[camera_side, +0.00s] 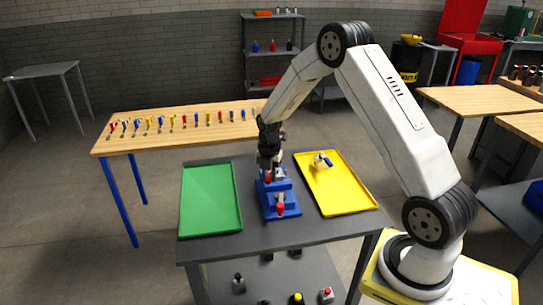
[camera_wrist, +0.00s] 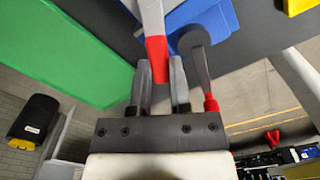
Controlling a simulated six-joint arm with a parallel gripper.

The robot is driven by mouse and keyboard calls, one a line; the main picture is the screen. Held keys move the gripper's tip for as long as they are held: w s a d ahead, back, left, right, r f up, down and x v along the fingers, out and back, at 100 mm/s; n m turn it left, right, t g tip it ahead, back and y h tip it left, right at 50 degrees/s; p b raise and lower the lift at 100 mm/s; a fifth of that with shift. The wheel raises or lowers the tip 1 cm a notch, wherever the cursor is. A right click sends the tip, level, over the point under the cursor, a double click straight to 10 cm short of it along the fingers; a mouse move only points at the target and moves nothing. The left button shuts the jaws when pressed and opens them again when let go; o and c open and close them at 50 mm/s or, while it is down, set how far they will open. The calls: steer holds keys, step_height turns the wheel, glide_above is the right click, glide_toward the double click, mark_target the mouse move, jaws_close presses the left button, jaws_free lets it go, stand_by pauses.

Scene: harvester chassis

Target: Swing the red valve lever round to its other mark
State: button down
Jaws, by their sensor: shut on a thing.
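The blue fixture (camera_side: 292,207) stands on the dark table between two trays, and part of it shows in the wrist view (camera_wrist: 228,18). My gripper (camera_wrist: 157,78) points at it, its two fingers shut on the red end (camera_wrist: 156,73) of a pale grey lever. I cannot make out the marks.
A green tray (camera_side: 210,198) lies left of the fixture. A yellow tray (camera_side: 345,195) lies right, holding a small blue and white part (camera_side: 323,160). A wooden bench (camera_side: 185,135) behind carries a row of several coloured pieces. Bare dark tabletop lies in front of the fixture.

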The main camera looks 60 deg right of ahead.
mark_target(280, 174)
steer(key=n, duration=0.1)
steer(key=s+n, duration=0.1)
steer(key=shift+s+d+n, duration=0.2)
steer(key=shift+d+n, duration=0.1)
steer(key=shift+n, duration=0.1)
steer(key=shift+s+d+n, duration=0.25)
steer(key=shift+s+n, duration=0.1)
steer(key=shift+n, duration=0.45)
steer(key=shift+s+d+n, duration=0.25)
steer(key=shift+s+n, duration=0.05)
steer(key=shift+n, duration=0.5)
steer(key=c, duration=0.5)
jaws_free()
steer(key=shift+c, duration=0.2)
steer(key=shift+r, duration=0.1)
step_height(280, 174, up, 8)
